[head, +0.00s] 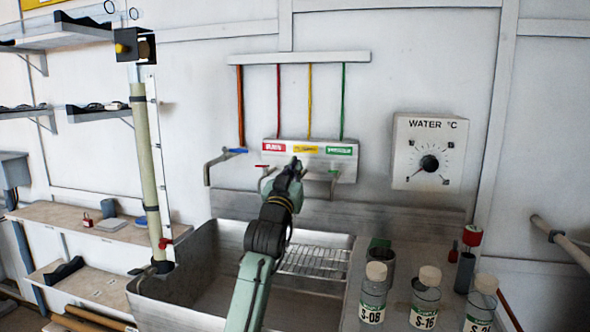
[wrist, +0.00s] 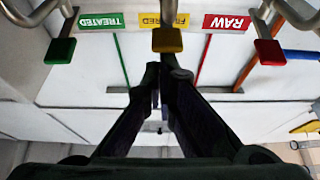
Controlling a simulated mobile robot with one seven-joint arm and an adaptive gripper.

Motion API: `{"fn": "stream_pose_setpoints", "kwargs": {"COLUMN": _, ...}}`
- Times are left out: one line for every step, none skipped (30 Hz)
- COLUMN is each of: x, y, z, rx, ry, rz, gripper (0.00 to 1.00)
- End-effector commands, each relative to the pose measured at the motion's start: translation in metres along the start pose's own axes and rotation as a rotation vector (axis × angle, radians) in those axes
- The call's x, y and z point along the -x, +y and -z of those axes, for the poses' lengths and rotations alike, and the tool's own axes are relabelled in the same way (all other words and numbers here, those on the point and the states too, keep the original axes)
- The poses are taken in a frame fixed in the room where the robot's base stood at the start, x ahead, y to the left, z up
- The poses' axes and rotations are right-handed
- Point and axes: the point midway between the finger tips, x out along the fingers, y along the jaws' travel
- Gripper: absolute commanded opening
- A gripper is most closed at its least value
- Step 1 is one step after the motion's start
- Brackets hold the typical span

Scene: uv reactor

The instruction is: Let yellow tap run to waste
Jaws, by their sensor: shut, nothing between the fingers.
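The yellow tap handle (wrist: 167,40) shows in the wrist view, just beyond my fingertips, beside the yellow FILTERED label (wrist: 165,20). My gripper (wrist: 160,72) is shut and empty; a gap to the handle seems to remain, though depth is hard to judge. In the head view my gripper (head: 293,165) is in front of the tap panel (head: 347,173) and hides the yellow tap. The green handle (wrist: 60,50) and red handle (wrist: 270,52) flank the yellow one. The steel sink (head: 205,240) lies below the taps. No water stream is visible.
A wire rack (head: 315,262) lies in the sink. A blue-handled tap (head: 236,151) projects left of the panel. A vertical tube (head: 147,170) stands left.

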Motion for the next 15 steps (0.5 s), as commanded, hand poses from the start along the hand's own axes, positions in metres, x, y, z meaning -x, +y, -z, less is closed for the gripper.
{"fn": "stream_pose_setpoints", "kwargs": {"x": -0.003, "y": 0.001, "z": 0.006, "rx": 0.0, "ry": 0.0, "rz": -0.001, "gripper": 0.0}}
{"fn": "stream_pose_setpoints", "kwargs": {"x": -0.005, "y": 0.002, "z": 0.009, "rx": 0.0, "ry": 0.0, "rz": -0.001, "gripper": 0.0}}
{"fn": "stream_pose_setpoints", "kwargs": {"x": -0.007, "y": 0.003, "z": 0.016, "rx": 0.0, "ry": 0.0, "rz": -0.002, "gripper": 0.0}}
{"fn": "stream_pose_setpoints", "kwargs": {"x": -0.01, "y": 0.005, "z": 0.021, "rx": 0.001, "ry": 0.0, "rz": -0.002, "gripper": 0.0}}
{"fn": "stream_pose_setpoints", "kwargs": {"x": -0.013, "y": 0.006, "z": 0.027, "rx": 0.001, "ry": 0.001, "rz": -0.002, "gripper": 0.0}}
{"fn": "stream_pose_setpoints", "kwargs": {"x": -0.017, "y": 0.007, "z": 0.036, "rx": 0.0, "ry": 0.001, "rz": -0.002, "gripper": 0.0}}
{"fn": "stream_pose_setpoints", "kwargs": {"x": -0.02, "y": 0.009, "z": 0.043, "rx": 0.0, "ry": 0.002, "rz": -0.002, "gripper": 0.0}}
{"fn": "stream_pose_setpoints", "kwargs": {"x": -0.019, "y": 0.009, "z": 0.043, "rx": 0.001, "ry": 0.001, "rz": -0.002, "gripper": 0.0}}
{"fn": "stream_pose_setpoints", "kwargs": {"x": 0.0, "y": 0.007, "z": 0.029, "rx": 0.001, "ry": 0.0, "rz": 0.001, "gripper": 0.0}}
{"fn": "stream_pose_setpoints", "kwargs": {"x": 0.008, "y": 0.007, "z": 0.029, "rx": 0.001, "ry": 0.002, "rz": 0.001, "gripper": 0.0}}
{"fn": "stream_pose_setpoints", "kwargs": {"x": 0.015, "y": 0.007, "z": 0.029, "rx": 0.001, "ry": 0.001, "rz": 0.001, "gripper": 0.0}}
{"fn": "stream_pose_setpoints", "kwargs": {"x": 0.025, "y": 0.007, "z": 0.029, "rx": 0.001, "ry": 0.002, "rz": 0.0, "gripper": 0.0}}
{"fn": "stream_pose_setpoints", "kwargs": {"x": 0.031, "y": 0.007, "z": 0.03, "rx": 0.001, "ry": 0.001, "rz": 0.0, "gripper": 0.0}}
{"fn": "stream_pose_setpoints", "kwargs": {"x": 0.038, "y": 0.007, "z": 0.031, "rx": 0.0, "ry": 0.002, "rz": 0.0, "gripper": 0.0}}
{"fn": "stream_pose_setpoints", "kwargs": {"x": 0.046, "y": 0.007, "z": 0.031, "rx": 0.0, "ry": 0.001, "rz": 0.001, "gripper": 0.0}}
